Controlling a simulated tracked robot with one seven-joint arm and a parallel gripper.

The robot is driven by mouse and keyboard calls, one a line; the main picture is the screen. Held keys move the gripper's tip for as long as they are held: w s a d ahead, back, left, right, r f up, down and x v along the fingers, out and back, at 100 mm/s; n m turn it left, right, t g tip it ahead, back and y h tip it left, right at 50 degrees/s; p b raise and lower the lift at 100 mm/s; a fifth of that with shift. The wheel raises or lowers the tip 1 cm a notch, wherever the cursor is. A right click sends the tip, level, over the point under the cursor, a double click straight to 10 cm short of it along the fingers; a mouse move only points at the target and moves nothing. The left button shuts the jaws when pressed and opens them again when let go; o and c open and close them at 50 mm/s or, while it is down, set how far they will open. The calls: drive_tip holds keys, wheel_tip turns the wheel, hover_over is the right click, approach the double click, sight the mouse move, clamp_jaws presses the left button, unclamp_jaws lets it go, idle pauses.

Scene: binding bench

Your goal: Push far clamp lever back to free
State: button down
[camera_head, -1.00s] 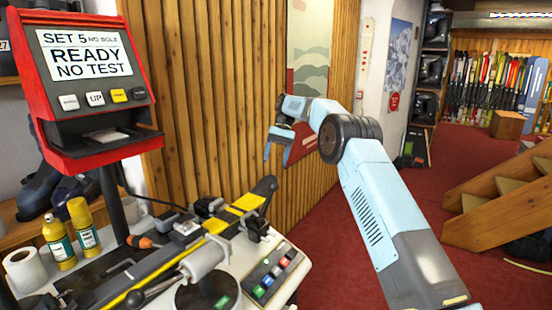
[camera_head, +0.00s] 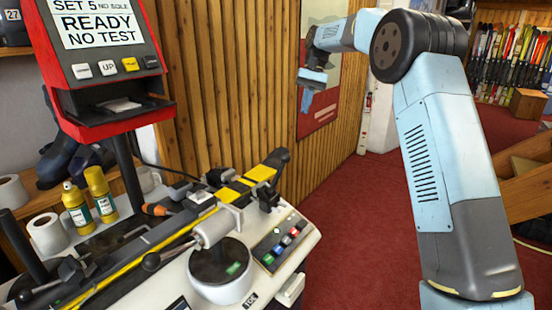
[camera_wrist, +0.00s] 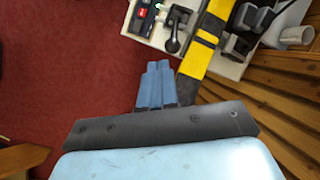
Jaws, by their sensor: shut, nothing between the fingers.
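The ski binding bench (camera_head: 290,248) carries a long rail with yellow and black parts (camera_head: 262,173). A black clamp with a small lever (camera_head: 268,198) stands at the rail's far end; it seems to be the far clamp lever. In the wrist view a black lever (camera_wrist: 172,42) shows beside the yellow and black rail (camera_wrist: 210,30). A nearer lever with a round black knob (camera_head: 151,261) lies by the roller. My gripper (camera_head: 306,100) is shut and empty, above and beyond the bench's far end. Its blue fingers (camera_wrist: 157,82) point toward the bench edge, apart from the lever.
A red tester with a screen reading READY NO TEST (camera_head: 100,32) stands at the left. Yellow bottles (camera_head: 100,195) and a paper roll (camera_head: 47,233) stand on the bench. A wood-slat wall (camera_head: 225,100) runs behind it. Red carpet (camera_head: 355,225) is open on the right.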

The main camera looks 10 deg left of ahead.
drive_tip(key=s+d+r+t, duration=0.2)
drive_tip(key=s+d+r, duration=0.15)
drive_tip(key=s, duration=0.35)
drive_tip(key=s+d+r+t+h, duration=0.1)
drive_tip(key=s+d+r, duration=0.1)
drive_tip(key=s+d, duration=0.4)
drive_tip(key=s+d+r+t, duration=0.2)
drive_tip(key=s+d+r, duration=0.15)
drive_tip(key=s, duration=0.45)
drive_tip(key=s+d+f+t+h, duration=0.1)
drive_tip(key=s+d+f, duration=0.3)
drive_tip(key=s, duration=0.4)
drive_tip(key=s+d+f+t+h, duration=0.1)
drive_tip(key=s+d+f, duration=0.3)
drive_tip(key=s, duration=0.4)
drive_tip(key=n+t+h, duration=0.7)
drive_tip(key=n+h, duration=0.1)
drive_tip(key=n, duration=0.2)
hover_over(282, 158)
drive_tip(key=s+a, duration=1)
drive_tip(key=s, duration=0.2)
wheel_tip(282, 158, down, 13)
drive_tip(key=x, duration=1.3)
drive_tip(key=shift+w+d+r, duration=0.15)
drive_tip(key=shift+w, duration=0.25)
